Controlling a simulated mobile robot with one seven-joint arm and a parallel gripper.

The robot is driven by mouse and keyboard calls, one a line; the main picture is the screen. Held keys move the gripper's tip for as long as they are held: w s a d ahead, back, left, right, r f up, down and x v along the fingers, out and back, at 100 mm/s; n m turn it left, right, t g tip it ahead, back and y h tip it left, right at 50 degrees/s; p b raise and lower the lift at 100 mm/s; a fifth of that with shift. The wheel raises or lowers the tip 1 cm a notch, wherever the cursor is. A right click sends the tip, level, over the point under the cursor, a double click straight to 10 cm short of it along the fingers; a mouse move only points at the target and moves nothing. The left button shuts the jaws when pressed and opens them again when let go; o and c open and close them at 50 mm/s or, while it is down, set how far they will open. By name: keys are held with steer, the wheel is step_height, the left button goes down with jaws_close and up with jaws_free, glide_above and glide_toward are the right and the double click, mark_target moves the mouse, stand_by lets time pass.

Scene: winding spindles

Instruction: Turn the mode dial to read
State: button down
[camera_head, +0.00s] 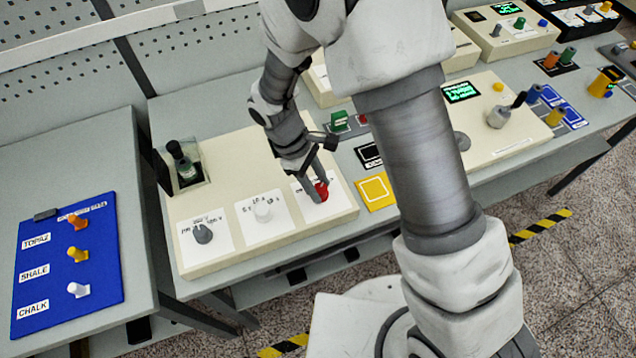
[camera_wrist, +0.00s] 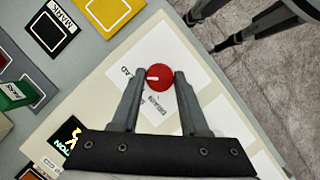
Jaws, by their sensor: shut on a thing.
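A red dial (camera_head: 321,191) sits on a white label plate at the right end of the cream panel (camera_head: 240,160). My gripper (camera_head: 318,187) reaches down to it from above, with its fingers closed on the dial. In the wrist view the red dial (camera_wrist: 159,77) is between the two fingertips (camera_wrist: 160,78), and a white pointer mark on it points left. Printed words surround it; one looks like "DRAIN", and a partly hidden one ends in "AD". The panel also carries a white dial (camera_head: 263,212) and a dark grey dial (camera_head: 203,233) to the left.
A bottle (camera_head: 183,160) stands in a recess at the panel's back left. A blue board (camera_head: 68,262) with several coloured knobs lies on the left table. A yellow square (camera_head: 376,190) and a green switch (camera_head: 339,121) are close on the right. A small screen (camera_wrist: 68,135) shows in the wrist view.

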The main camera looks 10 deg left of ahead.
steer(key=shift+c, duration=2.1)
jaws_free()
steer(key=v, duration=1.7)
steer(key=shift+a+b, duration=0.15)
steer(key=shift+b, duration=0.2)
steer(key=shift+w+r, duration=0.15)
